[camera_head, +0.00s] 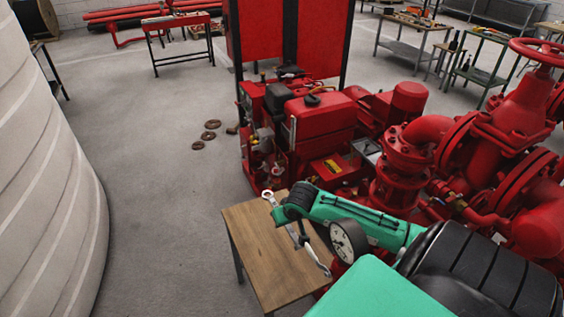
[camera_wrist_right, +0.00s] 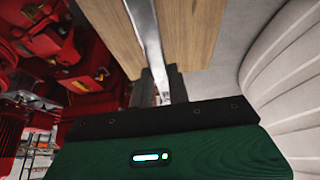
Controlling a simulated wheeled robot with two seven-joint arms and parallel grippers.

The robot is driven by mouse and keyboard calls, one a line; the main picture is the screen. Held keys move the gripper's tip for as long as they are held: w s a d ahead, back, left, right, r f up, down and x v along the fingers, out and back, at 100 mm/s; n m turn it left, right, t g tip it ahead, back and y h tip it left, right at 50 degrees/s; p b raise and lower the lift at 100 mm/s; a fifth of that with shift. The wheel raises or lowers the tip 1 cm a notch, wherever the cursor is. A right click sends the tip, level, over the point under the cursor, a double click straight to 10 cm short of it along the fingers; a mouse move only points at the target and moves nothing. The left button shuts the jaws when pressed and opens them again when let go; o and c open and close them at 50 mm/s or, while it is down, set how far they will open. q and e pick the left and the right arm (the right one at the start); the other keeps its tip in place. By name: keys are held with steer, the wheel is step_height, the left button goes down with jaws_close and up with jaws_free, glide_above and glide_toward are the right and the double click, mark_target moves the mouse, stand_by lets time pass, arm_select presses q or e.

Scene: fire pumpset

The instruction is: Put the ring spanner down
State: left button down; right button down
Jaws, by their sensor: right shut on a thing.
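The ring spanner (camera_head: 316,259) is a silver bar with a ring at its upper left end. My right gripper (camera_head: 299,237) is shut on its shaft, above a small wooden table (camera_head: 247,237). In the right wrist view the spanner (camera_wrist_right: 145,27) runs away from between the fingers (camera_wrist_right: 162,88) across the wooden top (camera_wrist_right: 194,35). I cannot tell whether the spanner touches the table. My left gripper is in neither view.
A round white dial (camera_head: 348,240) shows beside my right arm. The red engine (camera_head: 318,125) and red pump pipes (camera_head: 480,155) stand behind and to the right. A large pale ribbed tank (camera_head: 45,180) is at left. The table's left part is bare.

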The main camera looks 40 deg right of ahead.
mark_target(295, 240)
step_height(295, 240, down, 12)
steer(key=shift+r, duration=0.1)
step_height(295, 240, down, 3)
steer(key=shift+f, duration=0.5)
steer(key=c, duration=1.3)
jaws_free()
steer(key=shift+r, duration=0.25)
steer(key=shift+s+a+r, duration=0.1)
steer(key=shift+s+r, duration=0.1)
steer(key=shift+r, duration=0.15)
steer(key=v, duration=1)
steer(key=shift+r, duration=0.25)
steer(key=shift+s+a+r, duration=0.1)
steer(key=shift+s+r, duration=0.1)
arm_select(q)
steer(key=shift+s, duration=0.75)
